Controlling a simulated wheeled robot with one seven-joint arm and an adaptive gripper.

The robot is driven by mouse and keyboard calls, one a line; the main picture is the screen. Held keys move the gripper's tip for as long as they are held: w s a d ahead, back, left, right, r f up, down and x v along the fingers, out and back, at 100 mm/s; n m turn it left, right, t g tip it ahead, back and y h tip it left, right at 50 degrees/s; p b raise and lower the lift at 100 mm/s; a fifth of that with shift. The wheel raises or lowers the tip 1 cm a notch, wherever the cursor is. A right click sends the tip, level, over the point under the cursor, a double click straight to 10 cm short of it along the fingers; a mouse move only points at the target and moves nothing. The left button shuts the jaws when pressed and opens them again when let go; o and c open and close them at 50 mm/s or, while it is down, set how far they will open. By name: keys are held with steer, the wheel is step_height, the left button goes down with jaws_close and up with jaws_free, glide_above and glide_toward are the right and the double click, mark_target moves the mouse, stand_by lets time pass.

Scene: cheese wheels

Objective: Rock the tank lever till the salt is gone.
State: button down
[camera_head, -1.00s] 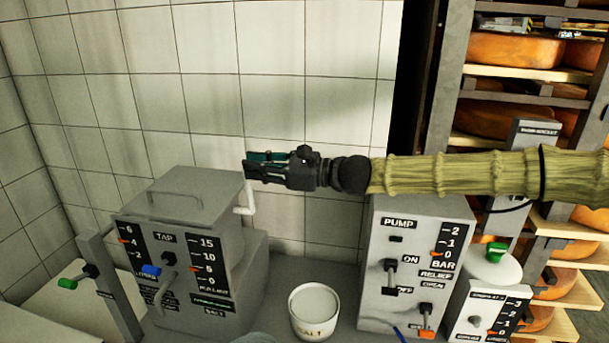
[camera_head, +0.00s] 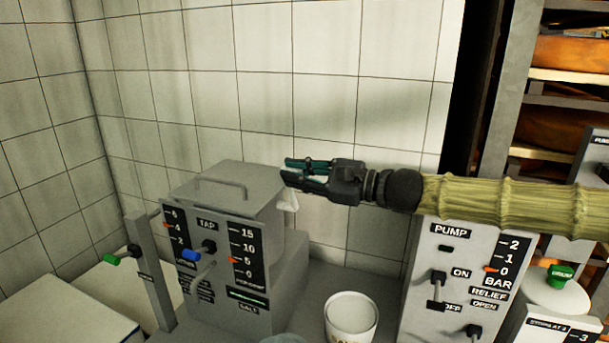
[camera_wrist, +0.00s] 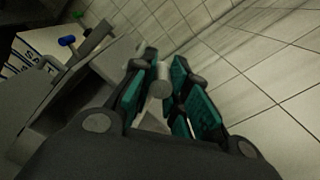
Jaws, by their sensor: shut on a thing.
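The grey salt tank (camera_head: 232,210) stands on the bench left of centre in the head view. Its pale lever (camera_head: 291,199) shows at the tank's right side, partly hidden under my gripper (camera_head: 287,174). In the wrist view a grey cylindrical handle (camera_wrist: 161,84) sits between the teal pads of my gripper (camera_wrist: 165,75), and my gripper is shut on it. The tank's front has a blue-tipped tap handle (camera_head: 190,256), a scale with an orange pointer near 5 (camera_head: 233,261) and a lit green strip above a SALT label. Salt inside the tank is not visible.
A white bucket (camera_head: 351,319) stands on the bench right of the tank. The grey pump box (camera_head: 460,245) stands under my arm. A post with a green-tipped handle (camera_head: 113,260) is left of the tank. Cheese shelves (camera_head: 560,75) are at the right; a tiled wall is behind.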

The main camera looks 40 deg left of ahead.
steer(key=shift+w+f, duration=0.15)
steer(key=shift+f, duration=0.05)
steer(key=c, duration=1.3)
jaws_free()
steer(key=shift+d, duration=0.15)
